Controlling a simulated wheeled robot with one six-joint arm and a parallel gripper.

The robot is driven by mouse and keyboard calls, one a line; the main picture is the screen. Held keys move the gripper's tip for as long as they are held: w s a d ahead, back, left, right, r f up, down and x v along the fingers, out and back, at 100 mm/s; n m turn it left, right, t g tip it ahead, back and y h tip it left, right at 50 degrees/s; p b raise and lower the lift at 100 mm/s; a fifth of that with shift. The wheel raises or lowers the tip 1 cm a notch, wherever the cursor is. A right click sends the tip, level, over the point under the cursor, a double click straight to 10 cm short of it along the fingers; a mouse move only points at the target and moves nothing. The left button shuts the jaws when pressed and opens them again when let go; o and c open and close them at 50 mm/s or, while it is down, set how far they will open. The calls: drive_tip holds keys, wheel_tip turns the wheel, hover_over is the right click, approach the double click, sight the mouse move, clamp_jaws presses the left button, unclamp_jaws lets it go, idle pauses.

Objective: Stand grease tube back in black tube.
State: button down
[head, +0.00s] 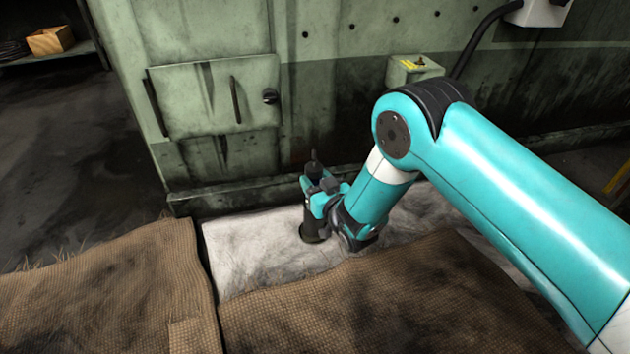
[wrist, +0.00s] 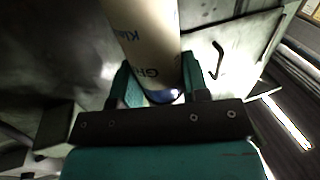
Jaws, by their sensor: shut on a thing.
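My gripper (head: 318,192) is low over the pale cloth, in front of the green machine. In the wrist view its teal fingers (wrist: 159,86) are shut on the grease tube (wrist: 148,40), a cream cylinder with blue lettering and a blue end by the fingers. In the head view a dark upright cylinder (head: 313,226), apparently the black tube, stands on the cloth directly below the fingers. A slim dark tip (head: 314,157) shows above them. The gripper hides the join, so I cannot tell whether the grease tube is inside the black tube.
The pale cloth (head: 255,245) lies along the foot of the green machine (head: 215,120). Brown sacking (head: 110,285) covers the front and left. A small green box (head: 412,70) is at the machine behind my arm. The cloth left of my gripper is clear.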

drive_tip(key=shift+f, duration=0.15)
drive_tip(key=c, duration=0.5)
unclamp_jaws()
drive_tip(key=shift+s+f+b, duration=0.1)
drive_tip(key=shift+b, duration=0.3)
